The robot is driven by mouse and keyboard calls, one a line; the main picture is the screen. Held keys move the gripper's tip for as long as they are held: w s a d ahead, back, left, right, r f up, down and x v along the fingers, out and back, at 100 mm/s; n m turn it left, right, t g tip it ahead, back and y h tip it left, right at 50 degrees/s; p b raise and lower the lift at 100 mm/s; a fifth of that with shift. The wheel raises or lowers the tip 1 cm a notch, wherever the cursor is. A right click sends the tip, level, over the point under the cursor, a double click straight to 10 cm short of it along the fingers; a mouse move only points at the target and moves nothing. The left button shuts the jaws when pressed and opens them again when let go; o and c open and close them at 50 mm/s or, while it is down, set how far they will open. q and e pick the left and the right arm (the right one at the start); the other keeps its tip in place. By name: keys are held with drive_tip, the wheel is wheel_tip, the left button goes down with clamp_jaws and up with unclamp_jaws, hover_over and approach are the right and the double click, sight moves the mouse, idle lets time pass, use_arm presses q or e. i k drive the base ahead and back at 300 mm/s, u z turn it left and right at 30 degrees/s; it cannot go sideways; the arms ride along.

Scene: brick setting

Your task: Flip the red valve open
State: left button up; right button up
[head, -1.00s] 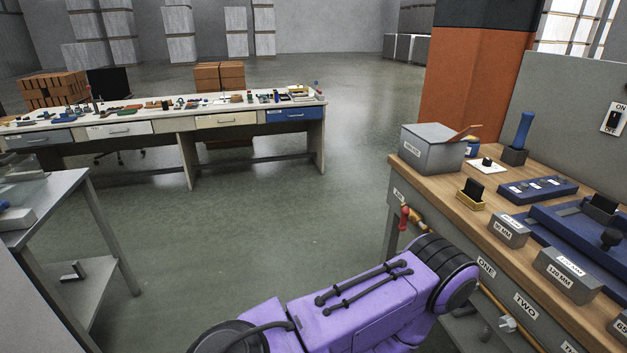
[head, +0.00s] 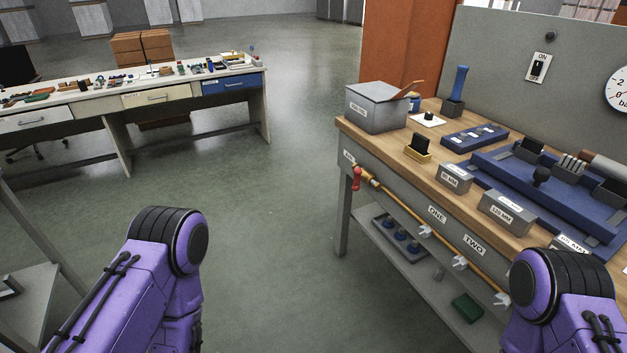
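The red valve handle (head: 357,179) is small and hangs at the left end of a copper-coloured pipe (head: 400,209) along the front of the wooden-topped workbench. The handle points roughly downward beside the bench's near left corner. My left arm is in the lower left and my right arm in the lower right, both purple. Neither gripper is in the picture, so whether they are open or shut is hidden. Neither arm touches the valve in view.
The workbench (head: 349,144) holds a grey box (head: 377,108), labelled grey blocks (head: 508,211) and a blue fixture (head: 560,190). The floor (head: 270,230) left of the bench is clear.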

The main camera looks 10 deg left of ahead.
sight(358, 171)
drive_tip(key=u, duration=0.6)
drive_tip(key=k, duration=0.65)
drive_tip(key=u, duration=0.95)
drive_tip(key=i, duration=1.25)
drive_tip(key=z, duration=1)
drive_tip(key=i, duration=0.55)
drive_tip(key=z, duration=0.6)
